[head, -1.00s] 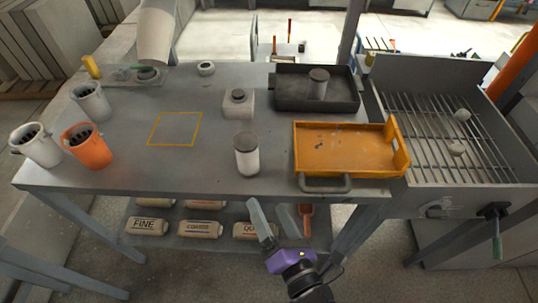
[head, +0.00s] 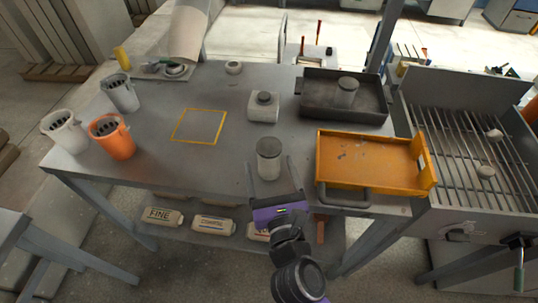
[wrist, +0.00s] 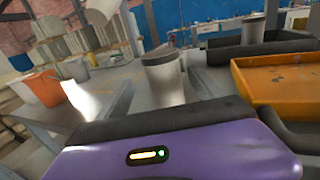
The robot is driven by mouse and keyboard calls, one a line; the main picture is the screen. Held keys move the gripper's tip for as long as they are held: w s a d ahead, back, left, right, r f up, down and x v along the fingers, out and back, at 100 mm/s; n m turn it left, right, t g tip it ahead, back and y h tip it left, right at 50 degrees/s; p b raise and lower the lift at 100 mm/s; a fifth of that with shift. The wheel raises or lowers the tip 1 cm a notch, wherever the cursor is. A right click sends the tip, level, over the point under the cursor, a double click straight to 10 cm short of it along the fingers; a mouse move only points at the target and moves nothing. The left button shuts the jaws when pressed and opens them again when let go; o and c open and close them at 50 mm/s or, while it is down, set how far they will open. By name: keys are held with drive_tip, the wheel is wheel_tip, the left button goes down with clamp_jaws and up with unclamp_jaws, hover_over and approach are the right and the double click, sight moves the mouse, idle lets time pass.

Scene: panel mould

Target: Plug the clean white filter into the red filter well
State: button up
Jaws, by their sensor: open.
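A white cylindrical filter (head: 268,161) with a dark grey top stands upright near the front of the grey table; it also shows in the wrist view (wrist: 164,82). My gripper (head: 270,176) is open at the table's front edge, its two fingers pointing toward the filter, one to each side. I cannot tell whether they touch it. The red filter well (head: 112,139) is an orange-red bucket shape with dark slots inside its top, at the table's left front; the wrist view shows it too (wrist: 42,87). A greyer filter (head: 347,91) stands in the dark tray.
A white well (head: 64,134) and a grey well (head: 121,95) stand beside the red one. An orange tray (head: 368,158) lies right of the filter, the dark tray (head: 318,105) behind it. A pale block (head: 263,107) stands mid-table. A yellow outlined square (head: 200,126) is empty.

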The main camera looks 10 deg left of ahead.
sight(267, 144)
drive_tip(key=x, duration=0.4)
drive_tip(key=p+x, duration=0.1)
drive_tip(key=x, duration=0.2)
drive_tip(key=shift+d+r, duration=0.3)
drive_tip(key=shift+r, duration=0.05)
drive_tip(key=c, duration=1.4)
drive_tip(key=shift+r, duration=0.1)
drive_tip(key=shift+c, duration=0.9)
drive_tip(key=shift+r, duration=0.1)
